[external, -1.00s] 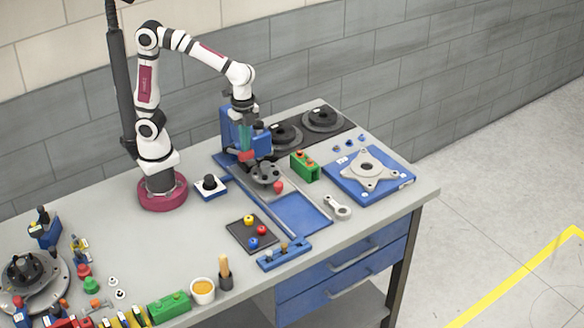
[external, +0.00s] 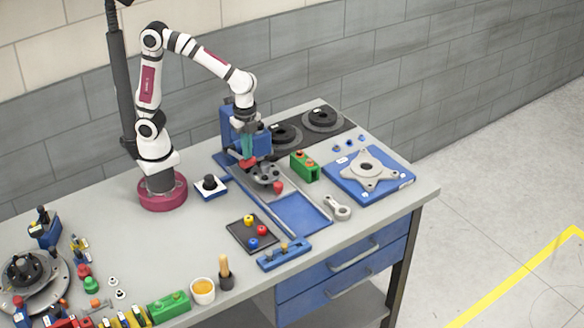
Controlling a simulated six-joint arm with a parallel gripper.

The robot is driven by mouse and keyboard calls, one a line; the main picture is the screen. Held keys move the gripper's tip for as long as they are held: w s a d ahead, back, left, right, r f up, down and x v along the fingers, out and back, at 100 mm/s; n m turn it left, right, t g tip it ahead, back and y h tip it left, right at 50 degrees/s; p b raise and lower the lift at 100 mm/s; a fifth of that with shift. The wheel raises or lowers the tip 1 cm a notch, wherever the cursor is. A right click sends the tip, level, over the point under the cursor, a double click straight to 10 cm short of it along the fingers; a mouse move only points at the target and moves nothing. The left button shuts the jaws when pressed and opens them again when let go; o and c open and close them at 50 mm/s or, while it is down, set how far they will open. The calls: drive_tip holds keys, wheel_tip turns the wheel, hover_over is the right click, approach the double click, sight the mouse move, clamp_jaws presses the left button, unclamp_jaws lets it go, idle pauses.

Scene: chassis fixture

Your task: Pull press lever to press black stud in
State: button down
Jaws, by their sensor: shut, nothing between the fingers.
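The blue press (external: 229,127) stands on the table at the back, right of my arm's base. My gripper (external: 248,157) is in front of the press, pointing down, and looks shut. A red piece shows at its lower end; I cannot tell whether it is the lever's end or part of the fingers. Just below is a dark round part with holes (external: 268,177) on the blue and grey rail fixture. A red knob (external: 278,187) sits at its front right. The black stud is too small or too hidden to make out, and the press lever is not clearly distinguishable.
A green block (external: 305,167) with orange tops stands close to the right. A blue plate with a grey flange (external: 367,168) lies beyond it. A black button on a base (external: 210,186) is at the left. The blue tray (external: 301,214) in front is empty.

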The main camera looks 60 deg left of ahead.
sight(248, 166)
drive_tip(key=shift+f, duration=0.2)
drive_tip(key=shift+d+f, duration=0.1)
drive_tip(key=shift+f, duration=0.45)
idle(0.3)
drive_tip(key=shift+f, duration=0.8)
drive_tip(key=shift+d+f, duration=0.1)
drive_tip(key=shift+f, duration=0.45)
drive_tip(key=shift+f, duration=0.85)
